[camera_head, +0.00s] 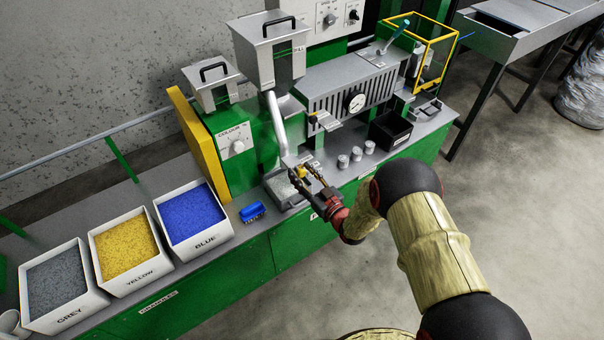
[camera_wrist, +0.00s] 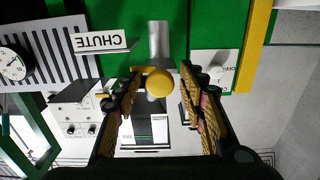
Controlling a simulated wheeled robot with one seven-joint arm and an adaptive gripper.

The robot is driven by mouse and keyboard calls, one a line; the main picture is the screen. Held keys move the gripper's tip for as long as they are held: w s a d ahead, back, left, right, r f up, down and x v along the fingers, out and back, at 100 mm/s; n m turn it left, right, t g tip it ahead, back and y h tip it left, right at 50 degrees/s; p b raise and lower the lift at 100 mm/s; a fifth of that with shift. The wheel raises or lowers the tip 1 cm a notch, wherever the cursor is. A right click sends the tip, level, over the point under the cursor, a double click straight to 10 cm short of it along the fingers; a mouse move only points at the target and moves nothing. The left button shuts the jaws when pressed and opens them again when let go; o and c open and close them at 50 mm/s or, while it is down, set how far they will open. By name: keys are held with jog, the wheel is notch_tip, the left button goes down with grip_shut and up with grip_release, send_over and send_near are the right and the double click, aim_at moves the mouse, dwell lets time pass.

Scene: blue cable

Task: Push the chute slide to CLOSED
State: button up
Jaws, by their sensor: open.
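A yellow round knob (camera_wrist: 159,82) shows in the wrist view, in front of a grey metal chute tube (camera_wrist: 158,38). It appears to be the slide's handle; the slide itself is mostly hidden behind it. A white CHUTE label (camera_wrist: 101,42) reads upside down beside the tube. My gripper (camera_wrist: 161,72) is open, with one finger on each side of the knob and gaps visible. In the head view my gripper (camera_head: 306,177) is at the lower end of the chute tube (camera_head: 277,122). Any OPEN or CLOSED marking is not readable.
A metal tray (camera_head: 285,204) is below the chute. Several small metal cups (camera_head: 356,154) and a black bin (camera_head: 390,131) stand to the right. A blue brush-like object (camera_head: 252,211) and bins of blue (camera_head: 206,243), yellow and grey granules are to the left.

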jog(key=shift+c, duration=0.8)
grip_shut()
